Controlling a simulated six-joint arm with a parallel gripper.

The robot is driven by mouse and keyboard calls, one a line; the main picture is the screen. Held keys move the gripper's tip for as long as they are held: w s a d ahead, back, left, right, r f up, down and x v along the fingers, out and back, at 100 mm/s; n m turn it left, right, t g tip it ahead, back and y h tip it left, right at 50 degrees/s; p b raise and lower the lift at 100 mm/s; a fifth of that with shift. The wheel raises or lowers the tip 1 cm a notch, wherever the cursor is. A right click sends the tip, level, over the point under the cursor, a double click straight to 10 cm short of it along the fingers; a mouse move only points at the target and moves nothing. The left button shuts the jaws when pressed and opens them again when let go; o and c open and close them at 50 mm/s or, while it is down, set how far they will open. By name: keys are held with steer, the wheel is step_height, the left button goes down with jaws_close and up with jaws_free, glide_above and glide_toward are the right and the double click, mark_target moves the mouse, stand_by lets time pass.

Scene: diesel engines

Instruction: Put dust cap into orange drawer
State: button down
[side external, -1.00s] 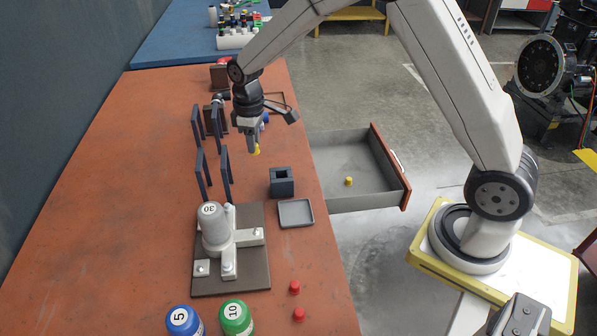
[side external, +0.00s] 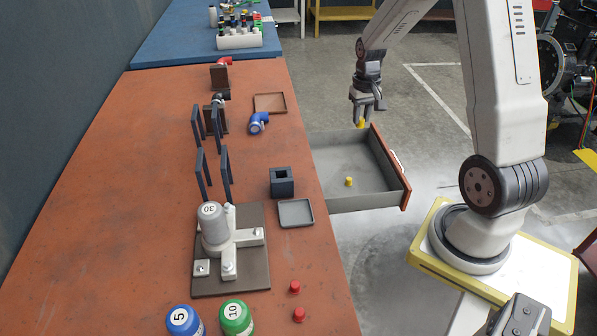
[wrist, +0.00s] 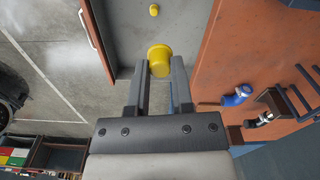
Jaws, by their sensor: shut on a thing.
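My gripper (side external: 361,117) is shut on a yellow dust cap (side external: 361,123) and holds it in the air near the far side of the open drawer (side external: 362,200). In the wrist view the held cap (wrist: 160,58) sits between the two fingertips, with the drawer floor beyond. The drawer has a grey inside and an orange-brown front (side external: 391,168), and is pulled out from the orange table. A second yellow cap (side external: 348,181) lies on the drawer floor. It also shows at the top of the wrist view (wrist: 154,10).
On the orange table (side external: 120,200) stand a dark square block (side external: 282,182), a small grey tray (side external: 296,213), dark upright plates (side external: 202,174) and a blue elbow fitting (side external: 258,122). Two red caps (side external: 294,287) lie near the front right edge. The air above the drawer is clear.

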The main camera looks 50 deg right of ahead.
steer(key=s+d+f+m, duration=0.1)
steer(key=f, duration=0.6)
steer(key=s+d+f, duration=0.1)
steer(key=s+f, duration=0.1)
steer(key=f, duration=0.5)
steer(key=shift+s+d+f+m, duration=0.2)
steer(key=shift+d+m, duration=0.05)
steer(key=shift+m, duration=0.15)
glide_above(344, 170)
steer(key=s+a, duration=0.1)
step_height(344, 170, down, 8)
steer(key=shift+f, duration=0.1)
steer(key=shift+w+d+f, duration=0.35)
steer(key=shift+w+f, duration=0.1)
steer(key=shift+f, duration=0.2)
